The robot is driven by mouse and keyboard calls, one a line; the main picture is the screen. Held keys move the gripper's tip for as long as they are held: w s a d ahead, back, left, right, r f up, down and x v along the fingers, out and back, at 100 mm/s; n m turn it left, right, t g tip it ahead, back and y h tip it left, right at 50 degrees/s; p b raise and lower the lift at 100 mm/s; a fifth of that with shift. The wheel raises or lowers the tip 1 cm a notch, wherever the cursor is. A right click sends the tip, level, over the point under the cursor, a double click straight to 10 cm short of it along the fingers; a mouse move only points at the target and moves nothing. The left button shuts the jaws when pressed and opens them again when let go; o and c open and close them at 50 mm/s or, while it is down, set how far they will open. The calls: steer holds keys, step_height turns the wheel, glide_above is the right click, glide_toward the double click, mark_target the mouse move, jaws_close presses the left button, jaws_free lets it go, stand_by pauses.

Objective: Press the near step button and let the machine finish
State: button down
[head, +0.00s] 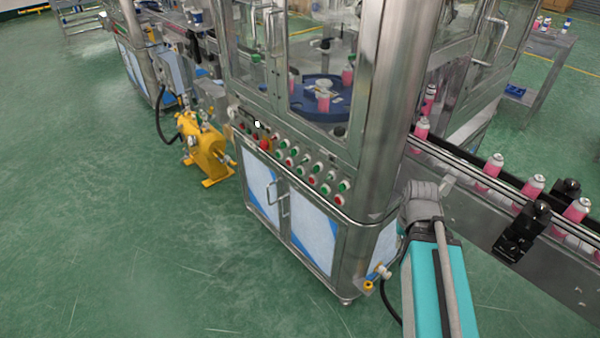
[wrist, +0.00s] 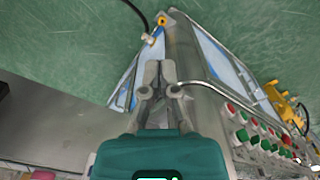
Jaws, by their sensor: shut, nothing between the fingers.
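The crimping machine (head: 360,100) is a steel cabinet with clear windows. Its sloped front panel (head: 335,206) carries rows of green and red buttons (head: 303,167), which also show at the right in the wrist view (wrist: 254,136). A white round spot (head: 257,124) shows at the panel's far left end. I cannot tell which button is the near step one. My gripper (wrist: 160,68) is shut and empty, left of the buttons in the wrist view and apart from them. In the head view I cannot make out its fingers. Inside, a blue turntable (head: 310,100) holds pink cans.
A conveyor (head: 460,185) with several pink cans (head: 494,164) runs along the right, beside my arm. A yellow pump unit (head: 204,150) stands on the floor at the machine's left. A rounded steel corner post (head: 386,80) rises right of the panel. The green floor in front is clear.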

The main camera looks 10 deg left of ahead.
stand_by(0.4)
steer(key=m+t+y+b, duration=0.1)
steer(key=t+y+b, duration=1)
steer(key=b, duration=1.4)
glide_toward(300, 171)
steer(key=s+a+r+t+h, duration=0.2)
steer(key=s+a+t+h, duration=0.15)
steer(key=a, duration=0.35)
steer(key=a+f+m+t+h+b, duration=0.5)
steer(key=a+m+t+b, duration=0.1)
steer(key=m+b, duration=0.3)
steer(key=shift+w+a+b, duration=0.4)
steer(key=shift+a+b, duration=0.35)
steer(key=shift+b, duration=0.15)
steer(key=shift+d, duration=0.1)
steer(key=w+d, duration=0.5)
steer(key=w, duration=0.2)
